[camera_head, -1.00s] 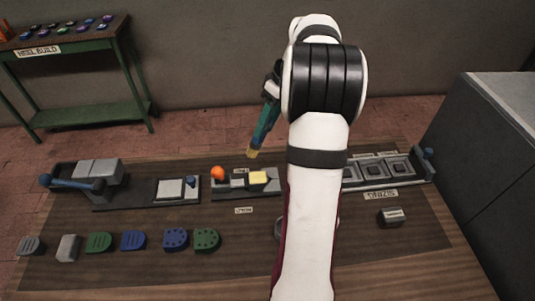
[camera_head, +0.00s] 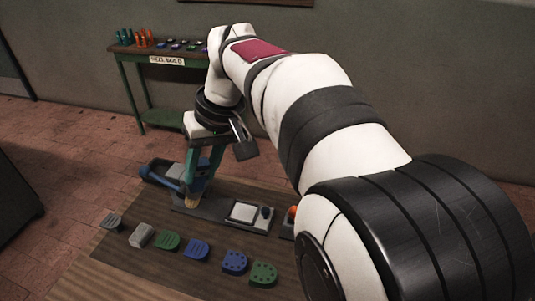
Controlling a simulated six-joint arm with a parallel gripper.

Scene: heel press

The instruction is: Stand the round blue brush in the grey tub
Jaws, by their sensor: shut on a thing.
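My gripper (camera_head: 204,160) hangs over the left part of the bench and points down. A brush (camera_head: 192,200) with tan bristles at its lower end hangs under the gripper, and the gripper is shut on it. Its teal-blue handle is hard to tell from the gripper's teal parts. The bristle end shows in front of the grey bench fixture; I cannot tell whether it touches anything. I cannot make out the grey tub; my arm covers the right part of the bench.
A grey fixture with a blue lever (camera_head: 163,174) is at the bench's left end. A pale square plate (camera_head: 243,212) is to its right. Several heel pieces, including a green one (camera_head: 263,274), line the front. A green side table (camera_head: 160,118) stands behind.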

